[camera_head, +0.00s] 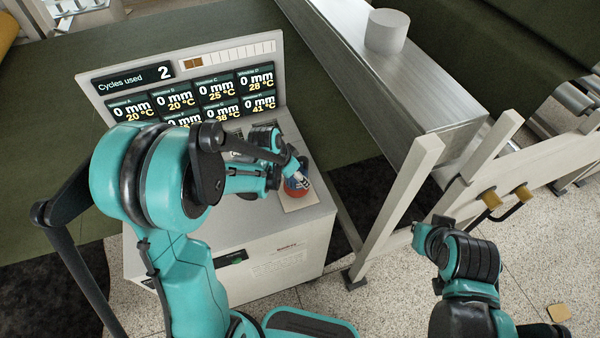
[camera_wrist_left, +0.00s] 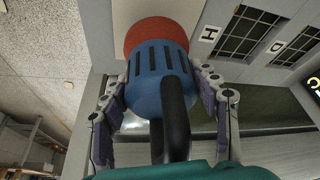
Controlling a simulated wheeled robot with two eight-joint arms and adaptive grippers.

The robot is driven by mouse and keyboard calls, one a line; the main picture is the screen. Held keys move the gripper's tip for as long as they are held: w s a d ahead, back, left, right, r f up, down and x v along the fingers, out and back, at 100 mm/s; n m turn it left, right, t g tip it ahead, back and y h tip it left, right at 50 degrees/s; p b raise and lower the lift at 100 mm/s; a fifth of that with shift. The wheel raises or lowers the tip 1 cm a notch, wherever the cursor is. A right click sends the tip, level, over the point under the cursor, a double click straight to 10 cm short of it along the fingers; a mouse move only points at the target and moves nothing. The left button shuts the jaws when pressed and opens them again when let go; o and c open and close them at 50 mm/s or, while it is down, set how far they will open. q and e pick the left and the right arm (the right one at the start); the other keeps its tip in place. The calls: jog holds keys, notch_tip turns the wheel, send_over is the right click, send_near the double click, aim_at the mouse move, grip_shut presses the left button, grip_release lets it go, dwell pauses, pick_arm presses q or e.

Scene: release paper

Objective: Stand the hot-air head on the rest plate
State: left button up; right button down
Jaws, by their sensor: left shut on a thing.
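The hot-air head (camera_wrist_left: 158,75) has a slotted blue body, a red end and a black handle. My left gripper (camera_wrist_left: 162,100) is shut on its blue body, with one finger on each side. In the head view, my left gripper (camera_head: 287,168) holds it over the cabinet top, its red end (camera_head: 296,187) low beside the tan rest plate's visible part (camera_head: 298,203). The red end points toward the plate, also seen in the wrist view (camera_wrist_left: 190,10). I cannot tell whether they touch. My right arm shows at the lower right, but its gripper fingers do not show.
A display panel (camera_head: 170,85) stands along the cabinet's (camera_head: 240,225) back left edge. A metal beam (camera_head: 375,70) with a grey cylinder (camera_head: 386,32) on it runs behind at right. A white frame (camera_head: 395,205) stands right of the cabinet.

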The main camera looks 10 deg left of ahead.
aim_at(296, 181)
pick_arm(q)
jog(key=shift+f+b, duration=0.3)
jog(key=shift+f, duration=1.2)
jog(key=shift+f, duration=0.1)
jog(key=o, duration=1.9)
jog(key=shift+c, duration=0.2)
